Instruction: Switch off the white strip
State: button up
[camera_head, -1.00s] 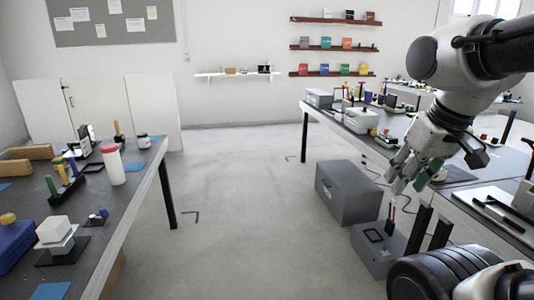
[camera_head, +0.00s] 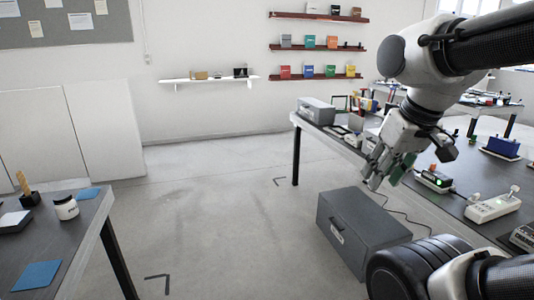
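A white power strip (camera_head: 493,206) lies on the right table, near the right edge of the view. Plugs stand in it, and its switch is too small to read. A second small strip-like device (camera_head: 433,181) with a green light and a red-orange top lies on the same table, farther left. My gripper (camera_head: 387,175) hangs in front of the left edge of the right table, left of both devices and apart from them. Its fingers look spread, with nothing between them.
The right table (camera_head: 457,203) also bears a grey box (camera_head: 316,110) and a blue item (camera_head: 503,147) on a white base. A grey drawer box (camera_head: 360,232) stands on the floor by it. Cables hang from the table. The left table (camera_head: 80,245) is apart, with free floor between.

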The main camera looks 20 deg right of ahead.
aim_at(515, 188)
jog(key=i+j+z, duration=0.1)
jog(key=i+z, duration=0.3)
jog(key=i, duration=0.15)
jog(key=i+j+z, duration=0.25)
jog(key=i+z, duration=0.45)
jog(key=z, duration=0.15)
jog(key=i+j+z, duration=0.2)
jog(key=z, duration=0.25)
jog(key=i+j+z, duration=0.2)
jog(key=z, duration=0.2)
jog(key=i+j+z, duration=0.15)
jog(key=z, duration=0.3)
jog(key=i+j+z, duration=0.1)
jog(key=j+z, duration=0.3)
jog(key=i+j+z, duration=0.1)
jog(key=j+z, duration=0.15)
jog(key=i+j+z, duration=0.1)
jog(key=j+z, duration=0.15)
jog(key=i+j+u, duration=0.1)
jog(key=u, duration=0.35)
jog(key=j, duration=0.1)
